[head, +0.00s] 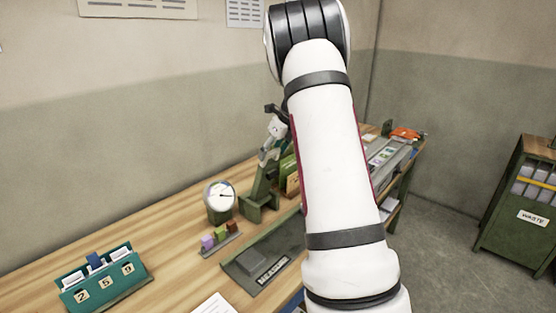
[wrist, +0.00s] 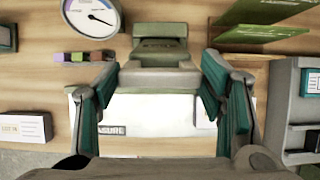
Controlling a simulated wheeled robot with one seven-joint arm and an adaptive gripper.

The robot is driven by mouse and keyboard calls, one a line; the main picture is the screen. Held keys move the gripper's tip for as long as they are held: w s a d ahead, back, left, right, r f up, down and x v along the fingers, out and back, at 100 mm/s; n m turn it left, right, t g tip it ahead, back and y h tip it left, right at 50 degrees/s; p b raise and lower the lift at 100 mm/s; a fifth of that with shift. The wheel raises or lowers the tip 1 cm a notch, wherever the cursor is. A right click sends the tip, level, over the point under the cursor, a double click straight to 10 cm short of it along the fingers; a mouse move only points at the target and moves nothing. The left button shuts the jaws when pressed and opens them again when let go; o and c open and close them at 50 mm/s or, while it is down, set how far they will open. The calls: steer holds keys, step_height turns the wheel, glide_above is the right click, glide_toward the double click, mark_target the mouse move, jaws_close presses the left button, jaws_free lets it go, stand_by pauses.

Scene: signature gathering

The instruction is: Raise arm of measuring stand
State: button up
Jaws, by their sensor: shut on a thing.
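The measuring stand (head: 258,205) is a green-grey frame on the wooden table, beside the round white dial. Its base and sloping upright show in the head view. My gripper (head: 266,152) is at the top of the stand, partly hidden behind my own arm. In the wrist view, the teal-padded fingers of my gripper (wrist: 160,74) stand wide apart, one at each side of the stand's grey-green arm (wrist: 160,79). The gripper is shut on this arm. The exact finger contact is hard to see.
The dial (head: 220,195) stands left of the stand, with small coloured blocks (head: 220,236) in front. A dark labelled tray (head: 250,263) lies near the table's front edge. A teal number box (head: 100,275) stands at the left. A waste cabinet (head: 520,205) stands at the far right.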

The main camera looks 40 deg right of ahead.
steer(key=shift+w+a, duration=0.1)
steer(key=shift+w, duration=0.4)
steer(key=o, duration=1.7)
steer(key=shift+w+f, duration=0.15)
steer(key=shift+w, duration=0.05)
steer(key=shift+s, duration=0.1)
steer(key=v, duration=1.2)
